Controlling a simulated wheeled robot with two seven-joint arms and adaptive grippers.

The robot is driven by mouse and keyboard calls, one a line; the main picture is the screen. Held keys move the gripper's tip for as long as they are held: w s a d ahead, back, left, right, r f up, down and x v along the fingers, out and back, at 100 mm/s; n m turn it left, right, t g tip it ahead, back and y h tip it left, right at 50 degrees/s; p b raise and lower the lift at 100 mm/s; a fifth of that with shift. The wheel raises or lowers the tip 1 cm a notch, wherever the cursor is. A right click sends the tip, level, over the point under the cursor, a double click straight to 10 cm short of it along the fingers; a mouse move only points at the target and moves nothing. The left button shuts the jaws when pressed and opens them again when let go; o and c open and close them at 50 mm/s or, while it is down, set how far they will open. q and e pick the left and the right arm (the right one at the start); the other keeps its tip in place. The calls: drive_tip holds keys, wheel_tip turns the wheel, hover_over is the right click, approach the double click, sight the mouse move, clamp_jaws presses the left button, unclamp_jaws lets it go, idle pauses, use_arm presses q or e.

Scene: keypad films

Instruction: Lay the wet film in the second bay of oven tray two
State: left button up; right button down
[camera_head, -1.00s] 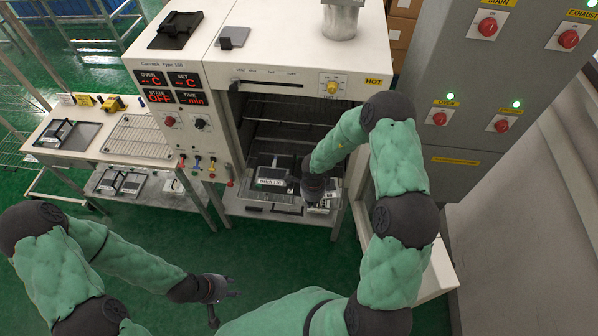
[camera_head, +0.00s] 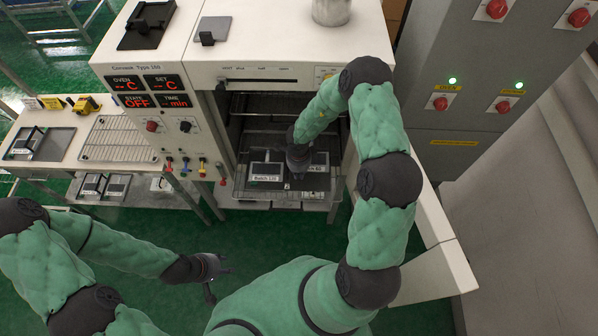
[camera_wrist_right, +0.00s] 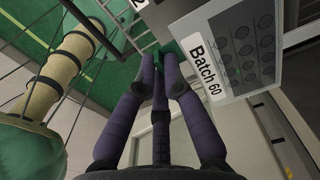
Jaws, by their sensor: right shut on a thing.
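A dark film plate with a white label reading "Batch 60" (camera_head: 319,168) is at the right side of the oven's wire tray (camera_head: 285,196). In the right wrist view the same plate (camera_wrist_right: 238,62) shows close up, right of my fingertips. My right gripper (camera_head: 298,166) is shut on a green part at this plate's edge (camera_wrist_right: 170,50). I cannot tell whether the plate touches the wires. Another labelled film (camera_head: 266,170) lies on the tray just left of it. My left gripper (camera_head: 222,277) is open and empty over the floor at lower middle.
The oven (camera_head: 250,55) is open at the front, with walls close on both sides of my right arm. A side bench (camera_head: 60,120) at left holds a film, a yellow item and a wire rack (camera_head: 120,137). A grey switch cabinet (camera_head: 465,130) stands at right.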

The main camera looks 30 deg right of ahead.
drive_tip(key=b, duration=0.1)
hover_over(299, 188)
wheel_tip(299, 188, down, 4)
drive_tip(key=shift+r, duration=0.1)
drive_tip(key=shift+f+b, duration=0.95)
drive_tip(key=shift+f, duration=1.1)
drive_tip(key=shift+f, duration=0.45)
drive_tip(key=c, duration=1.3)
unclamp_jaws()
drive_tip(key=shift+o, duration=0.2)
